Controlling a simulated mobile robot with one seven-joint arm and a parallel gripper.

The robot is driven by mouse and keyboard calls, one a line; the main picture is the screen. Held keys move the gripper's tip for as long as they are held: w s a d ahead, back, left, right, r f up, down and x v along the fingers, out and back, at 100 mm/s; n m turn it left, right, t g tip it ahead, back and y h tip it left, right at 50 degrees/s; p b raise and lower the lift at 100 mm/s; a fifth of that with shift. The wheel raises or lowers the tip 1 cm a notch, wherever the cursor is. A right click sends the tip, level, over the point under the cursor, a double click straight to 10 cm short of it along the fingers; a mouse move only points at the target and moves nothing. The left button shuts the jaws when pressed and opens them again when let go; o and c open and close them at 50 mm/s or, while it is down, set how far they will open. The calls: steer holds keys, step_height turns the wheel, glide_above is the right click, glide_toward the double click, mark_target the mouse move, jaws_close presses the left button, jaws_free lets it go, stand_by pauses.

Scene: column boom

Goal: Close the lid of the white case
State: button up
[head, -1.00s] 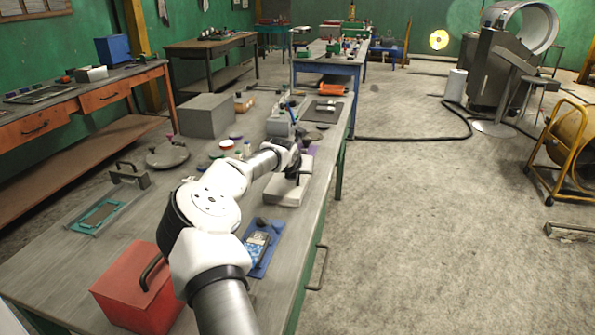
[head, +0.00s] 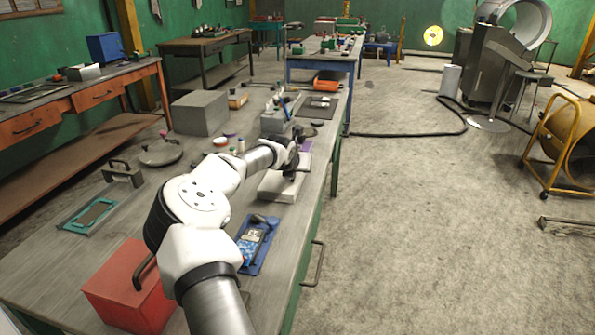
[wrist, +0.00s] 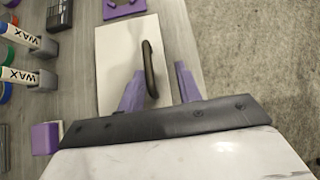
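The white case (head: 279,190) lies near the right edge of the long grey table, partly hidden behind my arm in the head view. In the wrist view its flat white top (wrist: 120,58) carries a dark handle (wrist: 150,68). The case looks low and flat; I cannot tell whether the lid is fully shut. My gripper (wrist: 160,68) is open, its two purple fingers apart, with the handle showing between them, closer to the left finger. Whether the fingers touch the case is not clear. In the head view my gripper (head: 293,160) is dark and small above the case.
A red box (head: 115,290), a blue tray (head: 262,250) and a grey box (head: 200,113) stand on the table. Wax bottles (wrist: 25,77) stand left of the case in the wrist view. A purple item (wrist: 123,8) lies beyond it. Open floor (head: 400,220) is to the right.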

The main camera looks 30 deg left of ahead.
steer(key=b+v, duration=0.1)
steer(key=v, duration=0.5)
steer(key=shift+s+d+r+b, duration=0.1)
steer(key=shift+s+r+b, duration=0.1)
steer(key=shift+b, duration=0.2)
steer(key=shift+f, duration=0.1)
